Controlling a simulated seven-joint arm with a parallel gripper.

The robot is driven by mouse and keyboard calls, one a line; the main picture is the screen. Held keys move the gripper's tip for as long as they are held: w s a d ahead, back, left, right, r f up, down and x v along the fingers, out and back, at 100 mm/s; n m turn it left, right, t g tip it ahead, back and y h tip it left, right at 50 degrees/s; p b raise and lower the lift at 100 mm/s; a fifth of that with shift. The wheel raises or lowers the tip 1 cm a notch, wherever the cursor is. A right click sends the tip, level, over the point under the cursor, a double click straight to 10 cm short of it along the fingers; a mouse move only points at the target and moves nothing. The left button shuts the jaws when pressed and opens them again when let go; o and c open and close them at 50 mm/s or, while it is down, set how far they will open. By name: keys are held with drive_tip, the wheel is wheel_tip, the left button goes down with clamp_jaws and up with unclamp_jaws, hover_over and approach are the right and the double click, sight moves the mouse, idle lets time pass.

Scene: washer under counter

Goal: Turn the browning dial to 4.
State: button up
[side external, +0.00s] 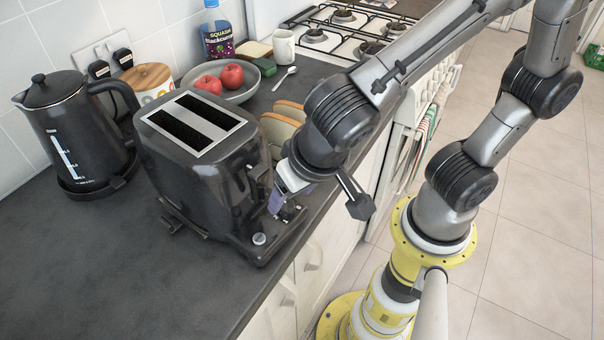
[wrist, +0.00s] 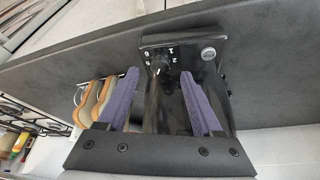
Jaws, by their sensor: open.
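The dark toaster (side external: 205,165) stands on the counter, its two slots empty. In the wrist view its black front panel (wrist: 185,45) carries the small dark browning dial (wrist: 160,66), ringed by white numbers; 1, 2 and 6 are the clearest. I cannot read its pointer setting. My gripper (side external: 287,203) is at the toaster's front, low beside the panel. In the wrist view its purple fingers (wrist: 158,76) are open, one on each side of the dial, with nothing visibly held. I cannot tell whether they touch it. In the side view the gripper mostly hides the dial.
A round silver button (wrist: 209,54) is on the same panel, and also shows in the side view (side external: 259,239). Bread slices (side external: 281,127) stand behind the toaster. A kettle (side external: 73,130) stands left, a fruit bowl (side external: 240,90) behind. The front-left counter is clear.

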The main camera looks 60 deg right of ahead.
drive_tip(key=v, duration=0.8)
drive_tip(key=shift+r, duration=0.3)
drive_tip(key=r+m, duration=0.1)
drive_tip(key=m, duration=0.1)
hover_over(305, 207)
drive_tip(key=d+r+m, duration=0.1)
drive_tip(key=d+m, duration=0.1)
drive_tip(key=d, duration=0.4)
drive_tip(key=s+d+f+n+t+y, duration=0.1)
drive_tip(key=s+d+f+n, duration=0.1)
drive_tip(key=s+d+n, duration=0.3)
drive_tip(key=d+n, duration=0.3)
drive_tip(key=shift+f+y, duration=0.3)
